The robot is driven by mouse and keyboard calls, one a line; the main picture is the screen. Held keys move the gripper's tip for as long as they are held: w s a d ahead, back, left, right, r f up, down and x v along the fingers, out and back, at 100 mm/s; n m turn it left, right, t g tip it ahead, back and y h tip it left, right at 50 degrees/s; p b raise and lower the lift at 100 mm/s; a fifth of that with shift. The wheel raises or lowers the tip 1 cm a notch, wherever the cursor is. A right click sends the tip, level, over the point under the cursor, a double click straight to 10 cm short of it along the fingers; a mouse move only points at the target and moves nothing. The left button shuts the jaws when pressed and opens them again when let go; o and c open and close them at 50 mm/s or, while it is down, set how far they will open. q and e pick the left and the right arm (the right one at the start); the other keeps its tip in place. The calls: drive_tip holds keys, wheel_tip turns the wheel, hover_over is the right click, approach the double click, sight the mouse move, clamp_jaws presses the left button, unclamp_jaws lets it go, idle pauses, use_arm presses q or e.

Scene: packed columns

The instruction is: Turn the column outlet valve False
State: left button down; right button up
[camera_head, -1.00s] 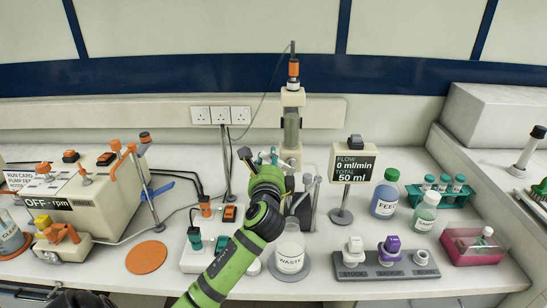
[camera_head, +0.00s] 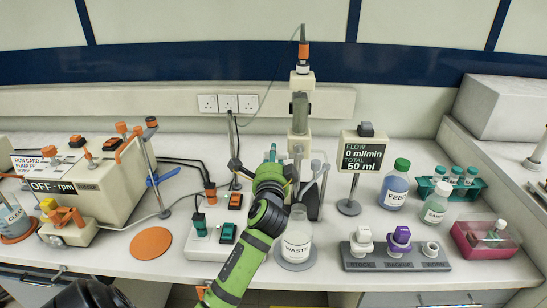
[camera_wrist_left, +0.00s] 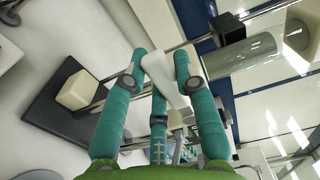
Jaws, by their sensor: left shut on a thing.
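The glass column (camera_head: 299,113) stands upright on its stand behind my left gripper (camera_head: 272,153) in the head view. The column's glass also shows at upper right in the left wrist view (camera_wrist_left: 243,55). In that wrist view, the teal fingers of my left gripper (camera_wrist_left: 162,62) close around a pale grey, paddle-like piece (camera_wrist_left: 163,75), which looks like the outlet valve's handle. In the head view my gripper and arm hide the valve. The waste bottle (camera_head: 296,240) stands just right of my forearm. My right gripper is not in view.
The flow display (camera_head: 362,155) reads 0 ml/min and 50 ml. The feed bottle (camera_head: 394,188) and a grey rack of stoppers (camera_head: 398,262) stand at right. The pump (camera_head: 95,185) reads OFF at left. An orange disc (camera_head: 151,243) lies on the bench.

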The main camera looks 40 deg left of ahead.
use_arm(q)
drive_tip(key=shift+f, duration=0.1)
drive_tip(key=c, duration=0.9)
unclamp_jaws()
drive_tip(key=shift+c, duration=0.2)
drive_tip(key=shift+s, duration=0.1)
drive_tip(key=v, duration=1.2)
